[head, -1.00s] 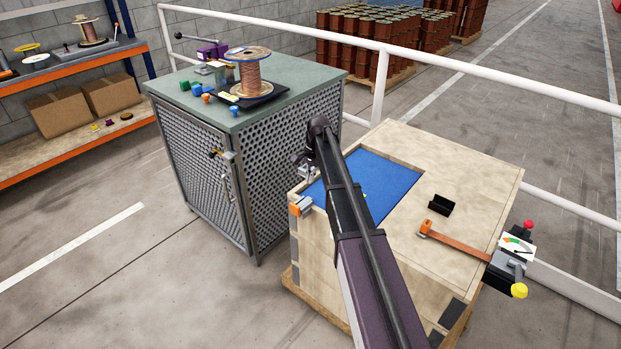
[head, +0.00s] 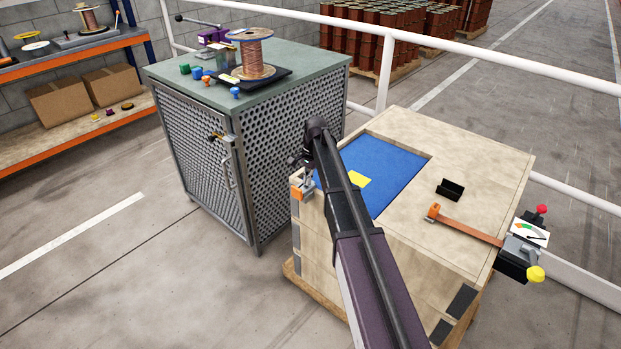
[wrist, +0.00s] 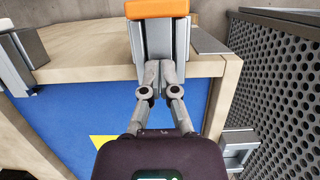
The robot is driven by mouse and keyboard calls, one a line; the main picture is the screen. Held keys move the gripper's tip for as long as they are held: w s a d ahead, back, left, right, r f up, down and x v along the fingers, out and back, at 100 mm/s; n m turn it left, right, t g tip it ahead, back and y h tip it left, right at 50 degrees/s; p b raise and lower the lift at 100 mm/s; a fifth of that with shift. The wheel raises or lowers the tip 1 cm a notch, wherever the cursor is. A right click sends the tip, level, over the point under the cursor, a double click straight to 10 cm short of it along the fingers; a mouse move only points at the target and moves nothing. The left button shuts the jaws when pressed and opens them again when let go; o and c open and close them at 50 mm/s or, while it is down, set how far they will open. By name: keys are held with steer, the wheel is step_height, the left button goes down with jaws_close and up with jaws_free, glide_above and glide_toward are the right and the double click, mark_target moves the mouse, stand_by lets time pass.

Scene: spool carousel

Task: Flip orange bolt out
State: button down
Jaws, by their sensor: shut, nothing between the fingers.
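The orange bolt (head: 298,194) sits at the left corner of the wooden crate (head: 465,160), at the rim of the blue recess (head: 395,175). In the wrist view its orange end (wrist: 157,8) is at the top, on a grey metal body (wrist: 152,38) lying across the crate's wooden edge. My gripper (wrist: 160,70) is shut and empty. Its fingertips overlap the near end of the grey body in the picture; I cannot tell whether they touch it. In the head view the gripper is small and dark beside the bolt, partly hidden by my arm.
A mesh-sided cabinet (head: 290,120) stands close on the left, with a wire spool (head: 256,60) on top. A yellow patch (head: 359,180) lies on the blue. A black holder (head: 450,189) and an orange lever (head: 465,226) are on the crate's right. Grey brackets (wrist: 25,45) flank the bolt.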

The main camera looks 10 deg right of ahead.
mark_target(294, 189)
steer(key=shift+s+a+r, duration=0.1)
steer(key=shift+s+a, duration=0.75)
steer(key=shift+a, duration=0.25)
steer(key=shift+a, duration=0.1)
steer(key=s+a, duration=0.1)
steer(key=a, duration=0.1)
steer(key=s+a, duration=0.2)
steer(key=shift+w+d, duration=0.1)
steer(key=shift+d, duration=0.05)
steer(key=shift+w+d, duration=0.35)
steer(key=shift+d, duration=0.05)
steer(key=shift+w+d+r+p, duration=0.15)
steer(key=shift+w+d, duration=0.3)
steer(key=shift+d, duration=0.15)
steer(key=shift+w+d+r+p, duration=0.15)
steer(key=shift+w+d, duration=0.25)
steer(key=shift+d, duration=0.15)
steer(key=shift+p+v, duration=0.75)
steer(key=shift+v, duration=0.05)
steer(key=s+p+v, duration=0.1)
steer(key=p+v, duration=0.6)
steer(key=shift+w+r+p, duration=0.3)
steer(key=shift+w+r, duration=0.05)
steer(key=shift+w, duration=0.15)
